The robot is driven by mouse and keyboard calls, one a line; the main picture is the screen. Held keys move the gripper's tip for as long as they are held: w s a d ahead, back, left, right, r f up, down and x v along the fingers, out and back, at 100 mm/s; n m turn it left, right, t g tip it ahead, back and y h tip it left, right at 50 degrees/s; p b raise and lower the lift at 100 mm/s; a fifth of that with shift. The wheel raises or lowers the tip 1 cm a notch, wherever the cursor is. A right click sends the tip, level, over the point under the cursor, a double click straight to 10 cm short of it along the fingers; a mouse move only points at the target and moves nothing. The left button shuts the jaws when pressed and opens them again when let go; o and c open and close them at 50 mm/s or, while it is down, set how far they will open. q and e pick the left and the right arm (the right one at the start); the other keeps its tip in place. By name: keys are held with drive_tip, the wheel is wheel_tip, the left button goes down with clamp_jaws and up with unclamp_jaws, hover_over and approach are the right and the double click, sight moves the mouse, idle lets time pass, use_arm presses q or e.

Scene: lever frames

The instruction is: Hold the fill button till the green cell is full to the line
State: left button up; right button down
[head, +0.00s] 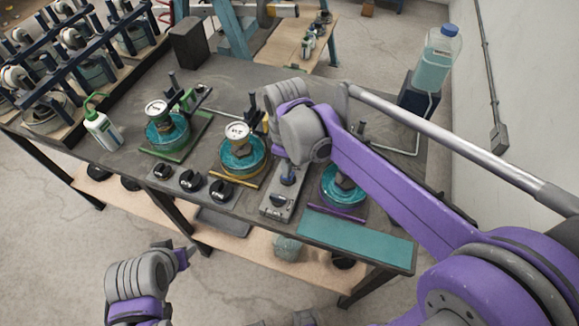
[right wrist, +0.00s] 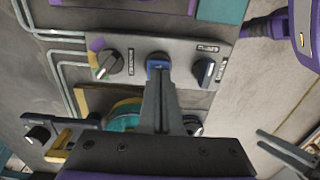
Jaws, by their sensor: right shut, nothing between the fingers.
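The green cell (head: 166,134) is a round teal-filled vessel with a white-faced gauge (head: 157,108) on top, on a green-edged base at the table's left. Its fill line is too small to make out. A grey control box (head: 270,207) stands near the front edge.
A yellow-based cell (head: 240,160) and a purple-based cell (head: 343,190) stand to either side of the box. Several black knobs line the front edge. A green-capped bottle (head: 102,128) stands left, a teal mat (head: 355,236) lies front right, and a blue-capped bottle (head: 436,62) stands at the back right.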

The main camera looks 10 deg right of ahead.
use_arm(q)
drive_tip(key=shift+w+d+r, duration=0.15)
drive_tip(key=shift+w+r, duration=0.05)
drive_tip(key=shift+r, duration=0.8)
use_arm(e)
wheel_tip(320, 180, up, 12)
drive_tip(key=shift+d, duration=0.1)
